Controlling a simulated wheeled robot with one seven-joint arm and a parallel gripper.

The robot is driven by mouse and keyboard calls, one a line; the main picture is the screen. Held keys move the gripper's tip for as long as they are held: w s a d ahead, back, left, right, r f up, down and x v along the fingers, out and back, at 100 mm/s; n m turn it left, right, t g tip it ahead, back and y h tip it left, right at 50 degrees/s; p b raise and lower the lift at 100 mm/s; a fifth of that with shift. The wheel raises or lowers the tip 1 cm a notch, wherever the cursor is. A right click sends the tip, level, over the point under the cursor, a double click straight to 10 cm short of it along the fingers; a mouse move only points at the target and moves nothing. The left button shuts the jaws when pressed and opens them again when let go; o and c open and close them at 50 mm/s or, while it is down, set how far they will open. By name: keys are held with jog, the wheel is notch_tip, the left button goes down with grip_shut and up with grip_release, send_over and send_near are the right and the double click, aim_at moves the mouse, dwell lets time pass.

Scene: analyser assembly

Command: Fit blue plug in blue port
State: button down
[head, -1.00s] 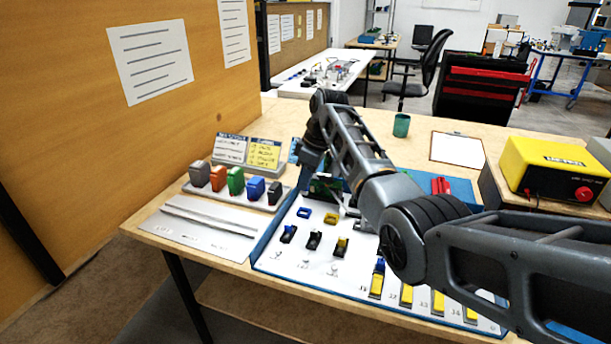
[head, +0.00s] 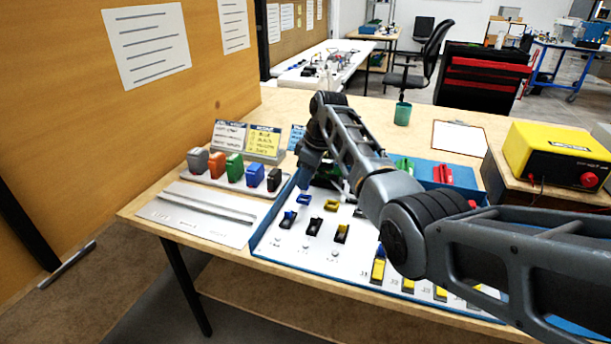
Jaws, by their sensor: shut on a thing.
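My arm reaches in from the lower right, and its far end hangs over the back of the white panel (head: 300,258) with blue edges. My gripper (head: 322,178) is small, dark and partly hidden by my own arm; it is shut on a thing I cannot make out. A blue block (head: 255,175) stands in a row on the rack, left of the gripper. A small blue open frame (head: 303,200) lies on the panel just in front of the gripper. A blue-topped black switch (head: 288,219) is nearer the front. Which of these blue parts is plug or port is unclear.
Grey, orange, green and black blocks share the rack (head: 212,176) with the blue one. A grey rail plate (head: 195,218) lies in front. At right are a blue tray (head: 462,184) with red and green parts, and a yellow instrument (head: 560,165).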

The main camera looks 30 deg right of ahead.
jog(key=shift+f, duration=0.3)
jog(key=shift+f+b, duration=0.65)
jog(key=shift+f, duration=0.5)
dwell(0.9)
jog(key=c, duration=0.7)
grip_release()
jog(key=shift+r, duration=0.15)
jog(key=shift+r+p, duration=3.1)
jog(key=shift+r, duration=0.35)
jog(key=shift+f, duration=0.1)
